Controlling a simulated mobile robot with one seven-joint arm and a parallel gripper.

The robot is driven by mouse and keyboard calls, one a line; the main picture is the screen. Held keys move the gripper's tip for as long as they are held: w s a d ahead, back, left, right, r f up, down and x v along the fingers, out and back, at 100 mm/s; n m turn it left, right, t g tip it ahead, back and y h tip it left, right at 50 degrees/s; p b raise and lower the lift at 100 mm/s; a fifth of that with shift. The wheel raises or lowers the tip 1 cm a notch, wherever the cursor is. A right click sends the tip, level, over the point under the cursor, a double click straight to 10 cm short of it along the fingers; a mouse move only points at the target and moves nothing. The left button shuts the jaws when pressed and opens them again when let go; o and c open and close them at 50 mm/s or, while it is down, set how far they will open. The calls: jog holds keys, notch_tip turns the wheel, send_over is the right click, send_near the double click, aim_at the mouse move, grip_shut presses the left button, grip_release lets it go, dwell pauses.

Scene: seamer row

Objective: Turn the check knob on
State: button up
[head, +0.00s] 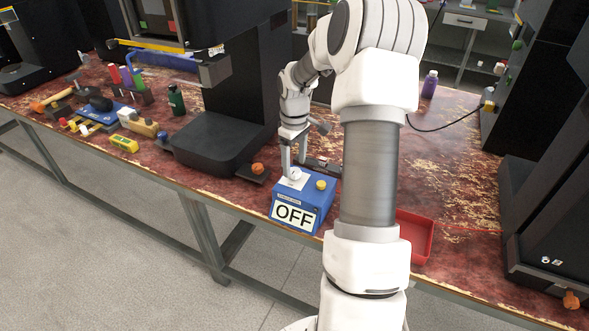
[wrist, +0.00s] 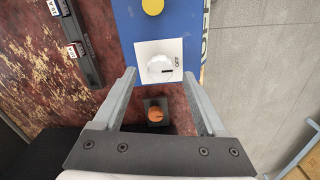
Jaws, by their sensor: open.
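The check knob (head: 296,174) is a white round knob on a white plate on top of a blue box (head: 281,206). The box front carries a large OFF sign (head: 294,215). In the wrist view the knob (wrist: 157,66) has a dark pointer line aimed right, at the printed OFF. My gripper (head: 295,166) points down at the knob. In the wrist view my gripper (wrist: 158,73) is open, one finger to each side of the knob, with gaps between. I cannot tell how far the fingertips reach down beside it.
A yellow button (head: 321,184) sits on the box beside the knob. An orange knob (head: 257,168) is on the black machine's foot to the left. A red tray (head: 415,235) lies right of my arm. Several tools and bottles crowd the left bench.

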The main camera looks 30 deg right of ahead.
jog(key=shift+f, duration=1.05)
grip_shut()
